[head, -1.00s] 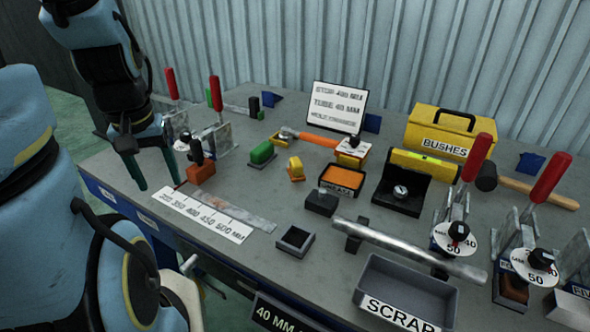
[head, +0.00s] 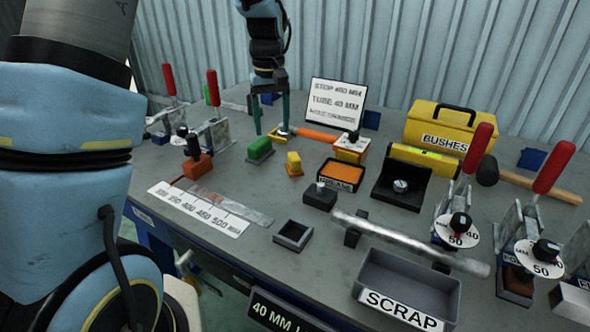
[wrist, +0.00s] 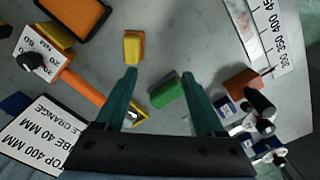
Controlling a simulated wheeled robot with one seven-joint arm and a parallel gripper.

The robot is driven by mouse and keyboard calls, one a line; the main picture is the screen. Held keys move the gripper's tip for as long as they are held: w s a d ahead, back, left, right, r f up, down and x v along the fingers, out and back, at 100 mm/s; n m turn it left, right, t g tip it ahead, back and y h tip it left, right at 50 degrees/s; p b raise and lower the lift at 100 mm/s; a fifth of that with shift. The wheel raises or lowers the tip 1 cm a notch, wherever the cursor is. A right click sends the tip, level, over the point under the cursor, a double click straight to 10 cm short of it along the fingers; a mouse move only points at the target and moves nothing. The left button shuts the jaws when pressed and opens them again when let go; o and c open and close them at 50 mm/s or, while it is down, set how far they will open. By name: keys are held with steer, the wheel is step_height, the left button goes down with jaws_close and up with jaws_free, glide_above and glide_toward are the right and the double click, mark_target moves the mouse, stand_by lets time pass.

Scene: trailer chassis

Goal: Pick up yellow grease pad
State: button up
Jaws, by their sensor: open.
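The yellow grease pad (head: 293,163) is a small yellow block with an orange-tan side, standing on the grey bench near its middle. In the wrist view the yellow pad (wrist: 134,46) lies beyond the left fingertip, apart from it. My gripper (head: 270,130) is open and empty, fingers pointing down, above the bench behind the pad. In the wrist view my gripper (wrist: 159,73) has a green block (wrist: 168,91) showing between its fingers, lower down on the bench. The green block (head: 260,150) sits left of the yellow pad.
The orange-filled grease tray (head: 342,174) stands right of the pad. A black block (head: 320,196) stands in front of the tray. Red-handled clamps (head: 212,100) stand at left. Bare bench surrounds the yellow pad.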

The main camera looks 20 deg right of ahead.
steer(key=d, duration=0.4)
steer(key=shift+s+d+f, duration=0.25)
steer(key=shift+d+f, duration=0.05)
steer(key=shift+d, duration=0.1)
glide_above(294, 156)
step_height(294, 156, down, 4)
steer(key=shift+f+p, duration=0.2)
steer(key=shift+p, duration=0.1)
steer(key=shift+f+p, duration=0.9)
steer(key=shift+f, duration=2.25)
jaws_close()
